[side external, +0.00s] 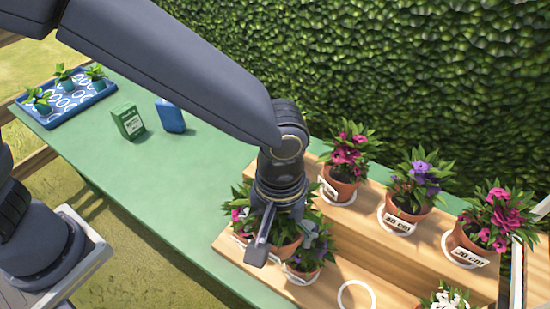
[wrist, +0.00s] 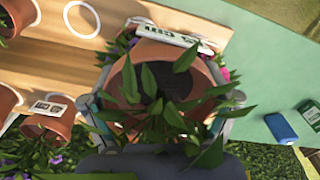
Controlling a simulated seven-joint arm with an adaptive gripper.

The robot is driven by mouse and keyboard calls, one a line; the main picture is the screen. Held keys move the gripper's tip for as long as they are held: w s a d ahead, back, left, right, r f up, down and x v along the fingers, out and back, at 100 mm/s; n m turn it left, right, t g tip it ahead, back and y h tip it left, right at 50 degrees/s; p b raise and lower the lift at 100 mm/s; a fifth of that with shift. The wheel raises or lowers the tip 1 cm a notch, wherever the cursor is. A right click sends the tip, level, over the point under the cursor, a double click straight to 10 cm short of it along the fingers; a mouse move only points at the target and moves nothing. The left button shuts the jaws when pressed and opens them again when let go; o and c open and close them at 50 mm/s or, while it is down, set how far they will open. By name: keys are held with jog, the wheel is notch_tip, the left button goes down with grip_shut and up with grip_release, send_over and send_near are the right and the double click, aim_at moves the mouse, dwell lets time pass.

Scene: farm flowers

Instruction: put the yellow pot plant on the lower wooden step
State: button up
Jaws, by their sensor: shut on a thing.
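My gripper (side external: 284,236) is over the left end of the lower wooden step (side external: 332,284). In the wrist view my gripper (wrist: 161,104) has its fingers on both sides of a terracotta pot plant (wrist: 133,62) and is shut on it. Green leaves cover much of its pot, and a white label shows at its far rim. No yellow flowers show in either view, and I cannot tell the held plant's flower colour. In the side view my gripper partly hides it, and I cannot tell whether its base touches the step.
Pink-flowered pots (side external: 342,186), (side external: 473,240) and a purple-flowered pot (side external: 405,207) stand on the upper step. Other flowers crowd my gripper. An empty white ring (side external: 357,295) lies on the lower step; a white-flowered plant (side external: 446,300) is right of it. A green box (side external: 128,121) stands on the table.

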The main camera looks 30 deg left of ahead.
jog(key=s+d, duration=0.4)
jog(key=w+d+f, duration=0.3)
jog(key=f, duration=0.2)
jog(key=w+d+f, duration=0.3)
jog(key=d+f, duration=0.1)
jog(key=f, duration=0.1)
jog(key=w+d+f, duration=0.3)
jog(key=f, duration=0.2)
jog(key=shift+w+d, duration=0.15)
jog(key=shift+d, duration=0.05)
jog(key=shift+f, duration=1.5)
jog(key=shift+f, duration=0.2)
jog(key=o, duration=1.3)
